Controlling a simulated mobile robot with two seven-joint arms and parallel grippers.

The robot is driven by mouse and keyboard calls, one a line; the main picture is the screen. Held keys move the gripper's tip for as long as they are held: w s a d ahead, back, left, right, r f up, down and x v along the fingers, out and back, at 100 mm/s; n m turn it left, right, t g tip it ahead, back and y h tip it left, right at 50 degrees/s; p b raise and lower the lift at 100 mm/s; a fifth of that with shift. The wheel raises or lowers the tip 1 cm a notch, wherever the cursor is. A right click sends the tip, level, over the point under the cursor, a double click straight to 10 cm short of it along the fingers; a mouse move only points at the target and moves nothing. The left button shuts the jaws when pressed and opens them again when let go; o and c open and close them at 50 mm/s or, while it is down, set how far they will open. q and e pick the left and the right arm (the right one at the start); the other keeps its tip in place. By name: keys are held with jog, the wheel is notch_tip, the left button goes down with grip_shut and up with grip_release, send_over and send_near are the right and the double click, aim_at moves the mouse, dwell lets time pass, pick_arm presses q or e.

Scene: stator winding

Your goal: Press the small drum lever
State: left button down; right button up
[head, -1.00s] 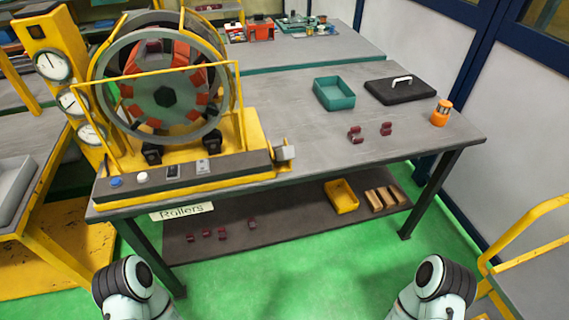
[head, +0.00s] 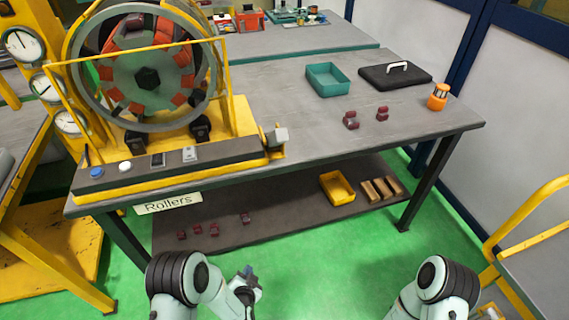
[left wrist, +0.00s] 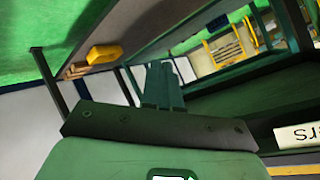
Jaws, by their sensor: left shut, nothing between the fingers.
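The large drum (head: 148,80), a grey ring with red blocks inside, stands in a yellow frame at the back left of the table. A dark control strip (head: 225,157) runs along its front, with a blue button (head: 96,172), a white button (head: 125,166), a black switch (head: 158,160) and a grey switch (head: 189,154). A thin dark lever (head: 86,154) stands at its left end; I cannot tell which is the small drum lever. My left gripper (head: 247,273) is shut and empty, below and in front of the table; its fingers show in the left wrist view (left wrist: 162,85). My right gripper is not visible.
The table (head: 300,140) holds a teal tray (head: 327,80), a black case (head: 395,76), dark red blocks (head: 351,119) and an orange object (head: 437,98). A lower shelf (head: 290,209) bears a yellow bin (head: 337,188). A yellow guard frame (head: 226,90) surrounds the drum's front.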

aim_at(275, 139)
pick_arm(q)
jog(key=w+d+r+m+t+b, duration=0.2)
jog(key=w+d+r+m+t, duration=0.2)
jog(key=w+d+r+t, duration=0.4)
jog(key=s+d+r+m+t+y+b, duration=0.1)
jog(key=d+r+t+y+b, duration=0.1)
jog(key=r, duration=0.8)
jog(key=s+d+r+m+t+y+b, duration=0.2)
jog(key=d+r+t+y, duration=0.2)
jog(key=r, duration=0.7)
jog(key=shift+s+d+t+y+b, duration=0.3)
jog(key=shift+d+y+b, duration=0.1)
jog(key=shift+d, duration=0.2)
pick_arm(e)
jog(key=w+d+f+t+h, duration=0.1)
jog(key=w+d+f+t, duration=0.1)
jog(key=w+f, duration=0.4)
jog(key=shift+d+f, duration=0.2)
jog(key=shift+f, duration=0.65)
pick_arm(q)
jog(key=shift+w+r, duration=0.1)
